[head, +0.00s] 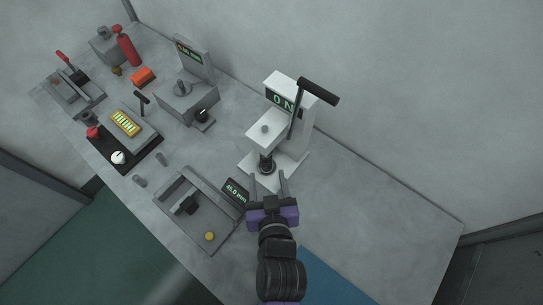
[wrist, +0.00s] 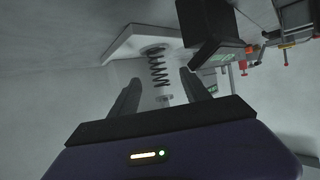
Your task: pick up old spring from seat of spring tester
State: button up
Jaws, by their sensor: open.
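The white spring tester (head: 313,125) stands at the middle right of the table, with a black lever and a force readout. The old spring (head: 266,166), a dark coil, is at its seat, beneath the tester's head. In the wrist view the spring (wrist: 158,68) shows clearly, one end at a round seat on a white plate (wrist: 125,43). My gripper (head: 269,177) is open and empty, just in front of the spring. In the wrist view its two fingers point toward the spring, which appears between them but farther off. I see no contact.
A grey tray (head: 180,228) with a yellow disc and a millimetre readout (head: 236,193) lies close left of my gripper. The table right of the tester is clear.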

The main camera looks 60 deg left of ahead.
aim_at(267, 164)
jog(key=x, duration=0.2)
jog(key=p+x, duration=0.1)
jog(key=x, duration=0.3)
jog(key=shift+w+a+r+p, duration=0.2)
jog(key=shift+w+r+p, duration=0.05)
jog(key=shift+r+p, duration=0.1)
jog(key=shift+w+a+f, duration=0.3)
jog(key=shift+a+f, duration=0.1)
jog(key=shift+a, duration=0.1)
grip_shut()
